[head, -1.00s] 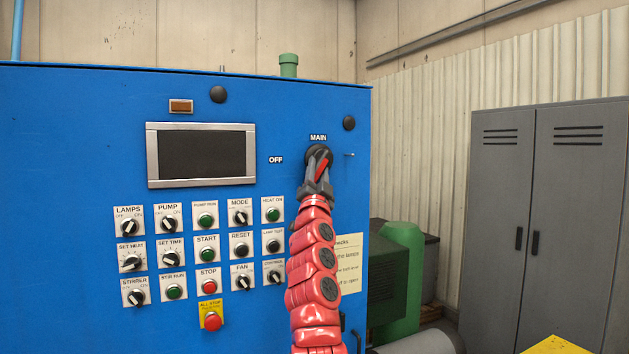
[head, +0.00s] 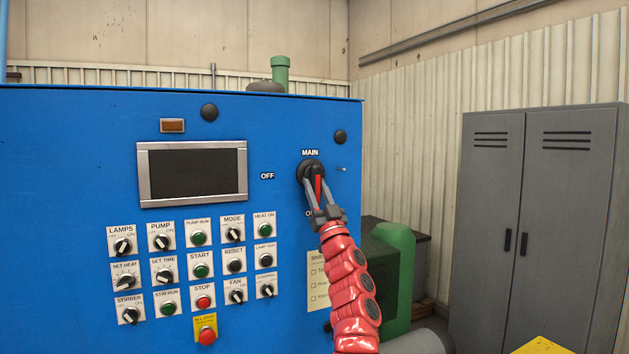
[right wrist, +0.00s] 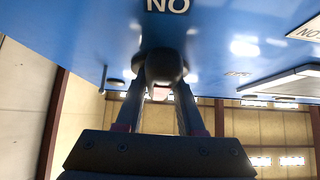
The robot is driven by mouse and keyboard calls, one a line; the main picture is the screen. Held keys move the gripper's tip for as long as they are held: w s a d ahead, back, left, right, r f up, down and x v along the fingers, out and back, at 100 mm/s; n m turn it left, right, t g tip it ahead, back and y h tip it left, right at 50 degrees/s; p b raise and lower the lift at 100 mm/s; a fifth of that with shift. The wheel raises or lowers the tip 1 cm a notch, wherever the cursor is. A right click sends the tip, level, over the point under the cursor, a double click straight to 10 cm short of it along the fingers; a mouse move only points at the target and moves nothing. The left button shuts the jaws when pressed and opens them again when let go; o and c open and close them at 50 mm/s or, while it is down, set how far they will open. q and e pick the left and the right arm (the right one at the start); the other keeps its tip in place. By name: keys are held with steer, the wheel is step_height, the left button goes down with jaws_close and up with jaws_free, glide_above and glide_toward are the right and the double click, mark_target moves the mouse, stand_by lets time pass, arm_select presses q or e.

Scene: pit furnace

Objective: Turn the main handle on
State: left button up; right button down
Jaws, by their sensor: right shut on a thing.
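The main handle (head: 311,170) is a black round knob with a red lever, below the MAIN label on the blue panel (head: 60,200). Its red lever points almost straight down, towards a partly hidden label. The OFF label sits to its left. My right gripper (head: 314,184) is shut on the lever, one finger on each side. In the right wrist view the handle's dark end (right wrist: 163,66) sits between the finger tips, near an upside-down ON label. My left gripper is not in view.
Several labelled knobs and buttons, with a red stop button (head: 207,336), lie left of my arm. A dark screen (head: 192,174) is above them. A green machine (head: 396,265) and a grey locker (head: 540,220) stand to the right.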

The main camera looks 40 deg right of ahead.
steer(key=shift+n+y, duration=0.5)
steer(key=shift+n, duration=0.1)
steer(key=c, duration=0.5)
jaws_free()
steer(key=shift+w+f, duration=0.1)
steer(key=b+v, duration=0.4)
steer(key=v, duration=1.3)
steer(key=shift+f+b, duration=0.25)
steer(key=shift+b, duration=0.1)
steer(key=shift+d, duration=0.1)
